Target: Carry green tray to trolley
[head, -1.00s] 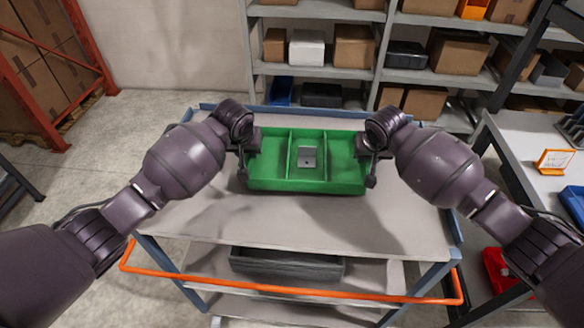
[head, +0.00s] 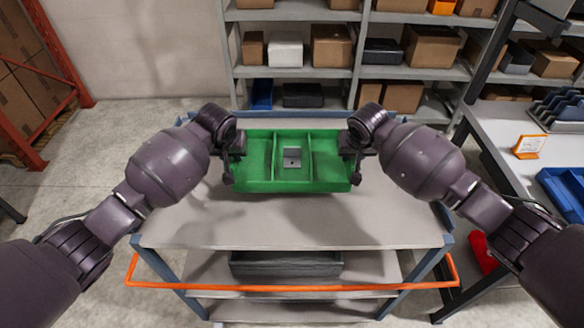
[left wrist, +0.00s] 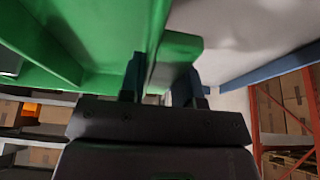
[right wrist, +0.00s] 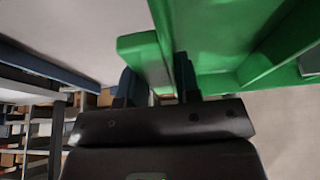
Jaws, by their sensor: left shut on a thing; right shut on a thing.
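The green tray (head: 262,183) has several compartments and a small grey metal piece (head: 291,158) in its middle one. It is over the far half of the grey trolley top (head: 290,224); I cannot tell whether it touches. My left gripper (head: 229,165) is shut on the tray's left end, and the left wrist view shows its fingers (left wrist: 160,85) on either side of the green wall. My right gripper (head: 354,165) is shut on the right end, and the right wrist view shows its fingers (right wrist: 158,85) around that wall. The tray looks level.
The trolley has an orange handle bar (head: 290,288) in front and a dark bin (head: 286,264) on its lower shelf. Shelving with boxes (head: 331,45) stands behind. A workbench with a blue bin (head: 566,190) is at the right. The near trolley top is clear.

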